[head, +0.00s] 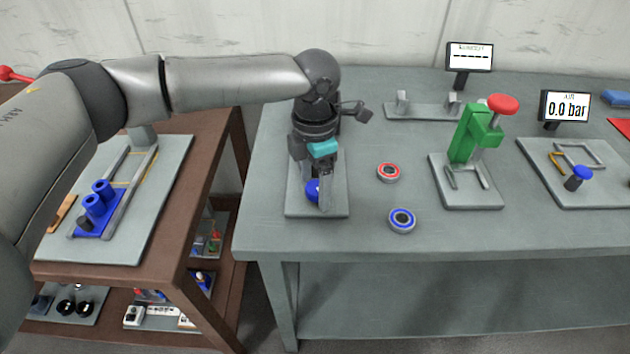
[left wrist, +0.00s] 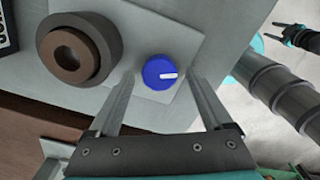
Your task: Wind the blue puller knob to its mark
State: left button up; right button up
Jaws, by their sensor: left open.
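The blue knob (left wrist: 160,72) has a white pointer line on its face, which points right in the left wrist view. It sits on a pale base plate (head: 296,206), and a sliver of it shows in the head view (head: 311,190). My left gripper (left wrist: 162,78) is open, with one finger on each side of the knob. A narrow gap shows on each side, but I cannot tell whether a finger touches it. A brown stepped cylinder (left wrist: 78,50) with a hole stands beside the knob. I cannot make out the mark. My right gripper (left wrist: 284,33) appears small, with its fingers apart.
A red-ringed disc (head: 388,172) and a blue-ringed disc (head: 402,220) lie right of the plate. A green press (head: 464,138) with a red knob stands farther right, near a gauge reading 0.0 bar (head: 565,106). A brown bench (head: 178,250) stands left, across a gap.

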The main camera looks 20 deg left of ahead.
aim_at(315, 188)
pick_arm(q)
notch_tip(315, 188, up, 15)
jog(key=p, duration=0.3)
pick_arm(e)
notch_tip(315, 188, up, 4)
jog(key=shift+f, duration=0.25)
pick_arm(q)
jog(key=shift+p, duration=0.35)
pick_arm(e)
jog(key=shift+r, duration=0.1)
